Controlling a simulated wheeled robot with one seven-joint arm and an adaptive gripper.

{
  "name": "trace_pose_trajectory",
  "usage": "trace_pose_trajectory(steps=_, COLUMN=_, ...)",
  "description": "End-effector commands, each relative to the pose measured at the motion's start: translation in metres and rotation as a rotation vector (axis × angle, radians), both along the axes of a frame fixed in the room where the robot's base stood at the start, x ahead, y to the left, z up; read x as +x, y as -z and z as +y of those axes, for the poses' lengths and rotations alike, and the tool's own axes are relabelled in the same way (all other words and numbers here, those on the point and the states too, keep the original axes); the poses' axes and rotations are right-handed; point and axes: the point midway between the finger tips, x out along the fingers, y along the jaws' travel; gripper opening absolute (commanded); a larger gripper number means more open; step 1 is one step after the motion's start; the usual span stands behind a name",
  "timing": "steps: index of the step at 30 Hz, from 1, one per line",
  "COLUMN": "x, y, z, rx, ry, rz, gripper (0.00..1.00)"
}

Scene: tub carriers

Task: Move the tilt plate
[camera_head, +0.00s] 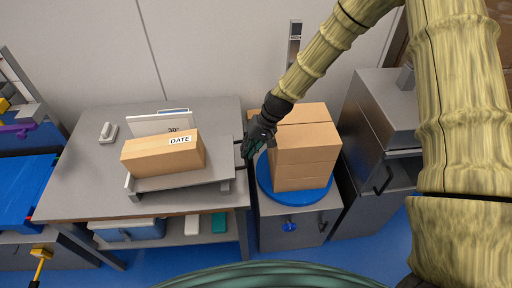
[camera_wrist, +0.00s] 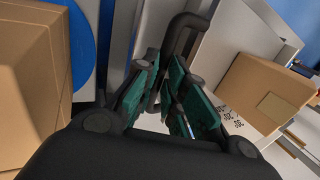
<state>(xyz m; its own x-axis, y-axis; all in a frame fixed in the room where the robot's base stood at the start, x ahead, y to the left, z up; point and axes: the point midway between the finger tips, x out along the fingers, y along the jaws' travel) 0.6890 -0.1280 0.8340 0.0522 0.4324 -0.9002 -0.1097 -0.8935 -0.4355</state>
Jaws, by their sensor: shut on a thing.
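The tilt plate (camera_head: 218,170) is a grey metal plate on the grey table at the left in the head view. A brown box (camera_head: 150,156) with a "DATE" label rests on it, and a white panel marked in degrees stands behind the box. A dark handle is at the plate's right side; in the wrist view the handle (camera_wrist: 186,32) is a dark curved bar running between my fingers. My gripper (camera_head: 248,148) is at that handle and shut on it. In the wrist view my gripper (camera_wrist: 166,88) has green finger pads, which partly hide the grip.
A large brown carton (camera_head: 305,155) stands on a blue round turntable (camera_head: 265,185), close to the right of my gripper. A grey cabinet (camera_head: 372,135) is further right. A small light-grey device (camera_head: 108,132) lies on the table's left. Blue bins stand at the far left.

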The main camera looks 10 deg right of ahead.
Motion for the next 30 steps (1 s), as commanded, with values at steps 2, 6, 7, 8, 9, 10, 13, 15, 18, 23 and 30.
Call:
trace_pose_trajectory(steps=2, x=0.001, y=0.018, z=0.005, rx=0.015, ry=-0.008, rz=-0.001, gripper=0.00)
trace_pose_trajectory(steps=6, x=0.001, y=0.040, z=0.005, rx=0.022, ry=-0.013, rz=-0.003, gripper=0.00)
trace_pose_trajectory(steps=7, x=0.001, y=0.043, z=0.004, rx=0.022, ry=-0.013, rz=-0.004, gripper=0.00)
trace_pose_trajectory(steps=8, x=0.001, y=0.046, z=0.004, rx=0.021, ry=-0.013, rz=-0.004, gripper=0.00)
trace_pose_trajectory(steps=9, x=0.001, y=0.050, z=0.003, rx=0.021, ry=-0.012, rz=-0.005, gripper=0.00)
trace_pose_trajectory(steps=10, x=0.001, y=0.052, z=0.002, rx=0.021, ry=-0.012, rz=-0.005, gripper=0.00)
trace_pose_trajectory(steps=13, x=0.001, y=0.056, z=0.001, rx=0.019, ry=-0.011, rz=-0.005, gripper=0.00)
trace_pose_trajectory(steps=15, x=0.001, y=0.057, z=0.000, rx=0.019, ry=-0.011, rz=-0.005, gripper=0.00)
trace_pose_trajectory(steps=18, x=0.000, y=0.057, z=-0.001, rx=0.018, ry=-0.010, rz=-0.004, gripper=0.00)
trace_pose_trajectory(steps=23, x=-0.001, y=0.059, z=-0.002, rx=0.016, ry=-0.010, rz=-0.002, gripper=0.16)
trace_pose_trajectory(steps=30, x=0.000, y=0.058, z=0.000, rx=0.017, ry=-0.011, rz=-0.003, gripper=0.34)
